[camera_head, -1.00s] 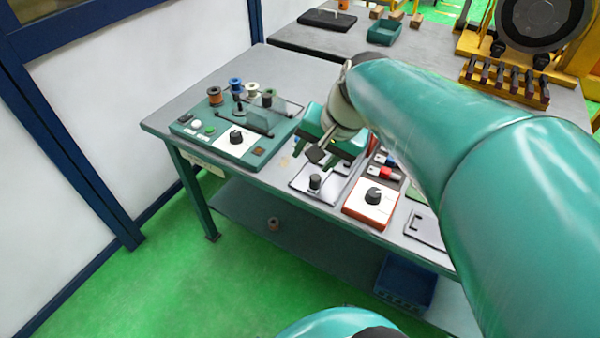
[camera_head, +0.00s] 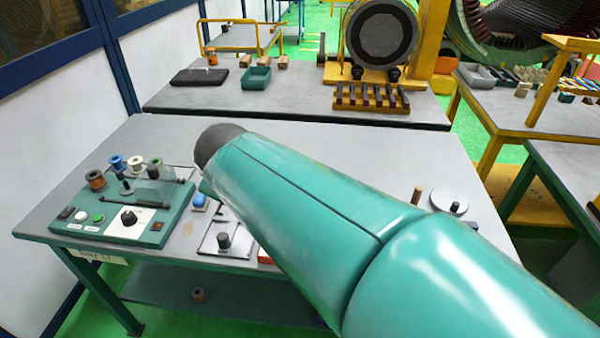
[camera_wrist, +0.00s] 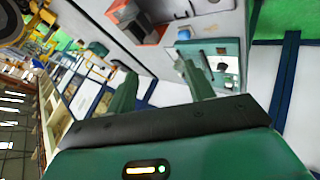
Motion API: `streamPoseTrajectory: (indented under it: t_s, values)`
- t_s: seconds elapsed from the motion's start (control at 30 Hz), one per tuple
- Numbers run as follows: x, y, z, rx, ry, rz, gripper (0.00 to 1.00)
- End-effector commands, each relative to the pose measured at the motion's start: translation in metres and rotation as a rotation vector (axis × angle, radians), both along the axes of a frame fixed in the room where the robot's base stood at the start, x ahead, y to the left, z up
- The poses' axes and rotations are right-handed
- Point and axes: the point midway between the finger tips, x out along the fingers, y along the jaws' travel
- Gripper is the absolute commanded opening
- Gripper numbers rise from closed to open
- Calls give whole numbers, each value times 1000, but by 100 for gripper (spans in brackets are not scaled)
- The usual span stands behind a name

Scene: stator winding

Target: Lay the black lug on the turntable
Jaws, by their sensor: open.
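My gripper (camera_wrist: 160,88) shows in the wrist view with its two green fingers apart and nothing visible between them. In the head view it is mostly hidden behind my arm. I cannot pick out the black lug with certainty. A small black upright piece (camera_head: 223,240) stands on a light plate on the near bench, left of my arm. A round grey disc (camera_head: 449,200), which looks like the turntable, lies on the bench right of my arm. A small pale piece stands on it, and I see no black lug there.
A green console (camera_head: 120,215) with several wire spools stands at the bench's left. A red device (camera_wrist: 128,22) shows in the wrist view. A brown peg (camera_head: 417,195) stands beside the disc. The far bench (camera_head: 290,105) holds a green tray (camera_head: 257,78). My arm hides the bench's middle.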

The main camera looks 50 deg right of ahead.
Motion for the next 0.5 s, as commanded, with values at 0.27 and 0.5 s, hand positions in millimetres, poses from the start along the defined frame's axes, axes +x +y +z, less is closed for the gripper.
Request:
streamPoseTrajectory:
  t_s: [0.27, 0.5]
  values:
    - [96, -133, 22, -637, 53, 351, 53]
    - [142, -234, -1, -1121, 164, 730, 53]
